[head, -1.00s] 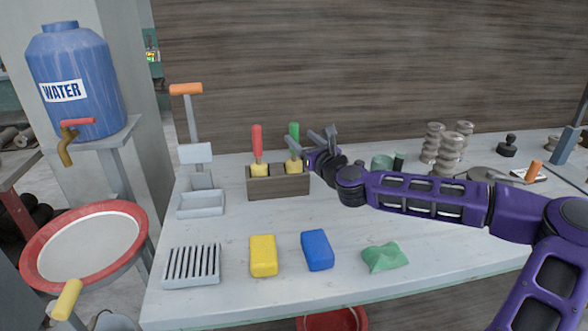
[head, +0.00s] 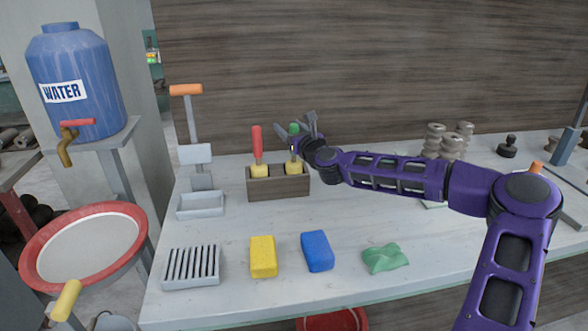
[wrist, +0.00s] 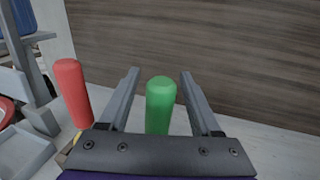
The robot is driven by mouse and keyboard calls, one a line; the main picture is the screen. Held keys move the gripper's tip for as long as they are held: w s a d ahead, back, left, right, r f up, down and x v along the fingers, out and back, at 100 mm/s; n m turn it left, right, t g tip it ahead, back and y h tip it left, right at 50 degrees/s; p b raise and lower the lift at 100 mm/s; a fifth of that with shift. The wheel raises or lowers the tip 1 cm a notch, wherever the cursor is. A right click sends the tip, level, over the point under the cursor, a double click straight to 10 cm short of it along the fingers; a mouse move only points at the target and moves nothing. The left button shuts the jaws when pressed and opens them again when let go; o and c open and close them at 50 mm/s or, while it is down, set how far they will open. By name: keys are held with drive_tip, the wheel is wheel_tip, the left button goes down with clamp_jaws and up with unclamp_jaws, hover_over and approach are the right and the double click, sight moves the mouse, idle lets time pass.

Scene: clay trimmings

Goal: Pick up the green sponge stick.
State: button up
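The green sponge stick (head: 293,129) stands upright in the right part of a wooden holder (head: 279,187), its yellow sponge end down in the holder. In the head view my gripper (head: 294,127) is at its green handle, and a finger and the wrist hide part of it. In the wrist view the green handle (wrist: 160,104) stands between my two spread fingers, with a gap on each side. My gripper (wrist: 160,82) is open and holds nothing.
A red-handled sponge stick (head: 257,146) stands in the holder's left part, left of my gripper (wrist: 72,90). A yellow block (head: 263,256), a blue block (head: 317,251) and a green cloth-like piece (head: 385,258) lie along the table's front. A wooden wall rises behind.

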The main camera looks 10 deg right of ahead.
clamp_jaws()
idle(1.2)
